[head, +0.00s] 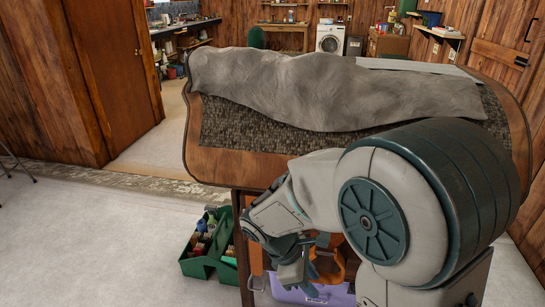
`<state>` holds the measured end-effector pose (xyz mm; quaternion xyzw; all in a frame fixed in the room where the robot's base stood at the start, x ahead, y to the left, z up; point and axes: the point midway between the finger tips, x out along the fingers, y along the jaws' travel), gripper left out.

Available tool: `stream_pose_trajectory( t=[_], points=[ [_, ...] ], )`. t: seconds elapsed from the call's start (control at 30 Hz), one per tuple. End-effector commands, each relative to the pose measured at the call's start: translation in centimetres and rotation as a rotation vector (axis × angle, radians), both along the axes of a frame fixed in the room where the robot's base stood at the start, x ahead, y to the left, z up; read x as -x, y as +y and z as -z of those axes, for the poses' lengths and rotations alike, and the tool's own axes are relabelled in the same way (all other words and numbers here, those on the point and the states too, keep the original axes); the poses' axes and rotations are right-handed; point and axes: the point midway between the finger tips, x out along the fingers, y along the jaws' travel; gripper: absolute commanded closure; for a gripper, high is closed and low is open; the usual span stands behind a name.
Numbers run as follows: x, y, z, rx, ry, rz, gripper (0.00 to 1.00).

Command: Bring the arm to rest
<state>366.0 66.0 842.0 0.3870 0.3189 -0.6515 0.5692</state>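My arm comes in from the lower right, large and close, and folds down in front of the table. My gripper (296,266) hangs low at its end, by the table's near side and above a purple box (312,294). The fingers are small and dark here, and I cannot tell whether they are open or shut. No held thing can be made out.
A wooden table (207,173) with a dark woven top stands ahead, a crumpled grey cloth (330,88) across it. A green caddy (198,266) with bottles stands on the floor. Open pale floor (85,245) lies at left. A washing machine (331,38) stands far back.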

Motion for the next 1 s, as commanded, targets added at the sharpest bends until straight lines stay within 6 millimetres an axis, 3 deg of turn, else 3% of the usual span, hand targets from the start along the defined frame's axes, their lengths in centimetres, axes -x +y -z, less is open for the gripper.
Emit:
stream_pose_trajectory(
  t=[0.03,0.1,0.5,0.73,1.0],
  points=[
    [0.5,-1.0,-2.5,-0.047,-0.056,0.107,0.69],
    [1.2,-2.0,-4.6,-0.109,-0.127,0.254,0.69],
    [5.6,-6.0,-15.0,-0.437,-0.5,1.067,0.69],
    [6.9,-6.5,-17.6,-0.545,-0.606,1.322,0.69],
    [7.0,-6.6,-17.7,-0.561,-0.621,1.358,0.69]
  ],
)
